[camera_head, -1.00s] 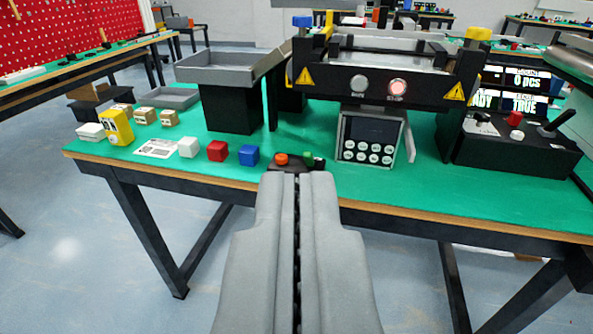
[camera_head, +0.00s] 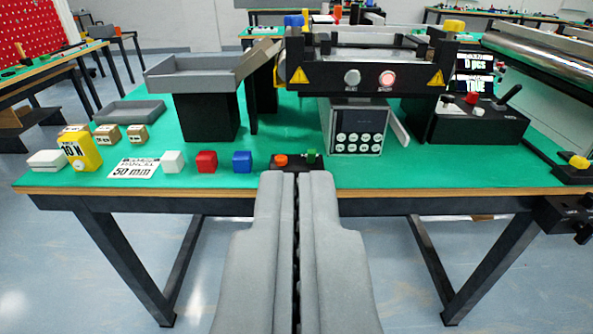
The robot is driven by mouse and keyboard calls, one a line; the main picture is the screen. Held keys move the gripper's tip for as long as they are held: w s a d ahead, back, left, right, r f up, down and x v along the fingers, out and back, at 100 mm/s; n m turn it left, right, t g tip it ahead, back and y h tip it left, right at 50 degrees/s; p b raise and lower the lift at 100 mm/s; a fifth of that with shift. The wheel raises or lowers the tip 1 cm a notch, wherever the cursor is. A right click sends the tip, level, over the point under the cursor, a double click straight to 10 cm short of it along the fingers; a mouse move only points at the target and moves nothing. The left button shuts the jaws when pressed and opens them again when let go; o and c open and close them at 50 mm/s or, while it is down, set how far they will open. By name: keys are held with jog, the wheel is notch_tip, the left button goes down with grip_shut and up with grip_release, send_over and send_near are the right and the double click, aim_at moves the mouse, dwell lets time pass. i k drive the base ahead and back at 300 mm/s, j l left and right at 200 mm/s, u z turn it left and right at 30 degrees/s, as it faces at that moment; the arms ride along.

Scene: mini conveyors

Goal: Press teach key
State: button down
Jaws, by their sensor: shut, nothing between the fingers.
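A control panel (camera_head: 358,120) with a dark screen and several round white keys (camera_head: 357,144) stands on the green table under the mini conveyor. The key labels are too small to read, so I cannot tell which is the teach key. My gripper (camera_head: 297,176) is shut and empty. It points at the table's front edge, below and left of the panel, apart from it. A small black box with an orange button (camera_head: 281,160) and a green button (camera_head: 311,156) sits just beyond the fingertips.
The conveyor (camera_head: 370,75) has a grey and a red lit button. A black joystick box (camera_head: 470,122) stands right of the panel. White, red and blue cubes (camera_head: 207,161), a yellow block (camera_head: 78,152) and a grey tray (camera_head: 129,111) lie left. Green tabletop (camera_head: 430,172) is clear at front right.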

aim_at(280, 161)
jog(key=k+l+u, duration=0.15)
jog(key=l, duration=0.25)
jog(key=k+l+u, duration=0.35)
jog(key=k+l, duration=0.2)
jog(key=l, duration=0.2)
